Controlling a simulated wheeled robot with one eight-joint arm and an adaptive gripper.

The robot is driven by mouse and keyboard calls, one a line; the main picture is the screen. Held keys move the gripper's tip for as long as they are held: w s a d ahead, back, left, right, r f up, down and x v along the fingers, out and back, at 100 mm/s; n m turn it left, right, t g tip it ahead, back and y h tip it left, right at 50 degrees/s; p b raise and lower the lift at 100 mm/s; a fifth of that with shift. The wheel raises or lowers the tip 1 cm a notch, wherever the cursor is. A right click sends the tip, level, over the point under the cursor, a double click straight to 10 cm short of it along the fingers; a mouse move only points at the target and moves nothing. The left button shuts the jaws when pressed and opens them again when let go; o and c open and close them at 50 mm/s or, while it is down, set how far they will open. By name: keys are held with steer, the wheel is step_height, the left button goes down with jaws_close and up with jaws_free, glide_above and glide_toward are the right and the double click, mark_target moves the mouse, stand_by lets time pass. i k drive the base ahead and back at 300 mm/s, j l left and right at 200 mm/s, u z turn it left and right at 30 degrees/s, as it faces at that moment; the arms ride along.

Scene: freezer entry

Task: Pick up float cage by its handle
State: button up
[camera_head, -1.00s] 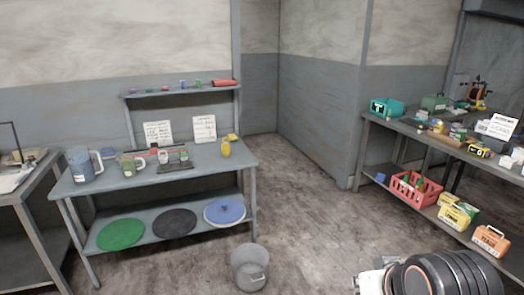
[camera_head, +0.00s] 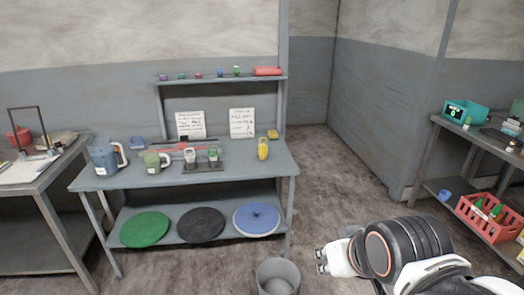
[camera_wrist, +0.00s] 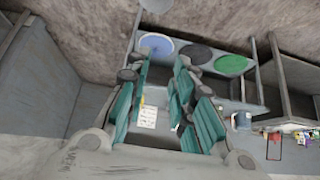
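I cannot tell for sure which thing is the float cage. Two small pale handled items, a left one (camera_head: 190,156) and a right one (camera_head: 213,155), stand on a dark tray (camera_head: 203,167) on the middle grey table (camera_head: 235,172). A dark upright frame like a tall handle (camera_head: 41,114) stands on the left table. My gripper (camera_head: 322,262) is at the lower right in the head view, low and away from the tables. In the wrist view my gripper (camera_wrist: 161,62) has its teal-lined fingers apart with nothing between them.
A grey bin (camera_head: 278,272) stands on the floor before the table. A blue jug (camera_head: 104,160), a green jug (camera_head: 152,161) and a yellow bottle (camera_head: 263,149) are on the tabletop. Round lids lie on the lower shelf. A right shelf holds a red crate (camera_head: 486,222). Open floor lies between.

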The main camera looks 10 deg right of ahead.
mark_target(263, 146)
steer(key=i+j+u, duration=0.55)
steer(key=u, duration=0.15)
steer(key=i+j+u, duration=0.45)
steer(key=i, duration=0.8)
steer(key=i+l+z, duration=0.1)
steer(key=i+z, duration=0.2)
steer(key=z, duration=0.2)
steer(key=i+z, duration=0.3)
steer(key=z, duration=0.2)
steer(key=i+j+z, duration=0.2)
steer(key=z, duration=0.3)
steer(key=i+l+z, duration=0.1)
steer(key=i+z, duration=0.3)
steer(key=i+j+z, duration=0.1)
steer(key=i+z, duration=0.25)
steer(key=i, duration=0.2)
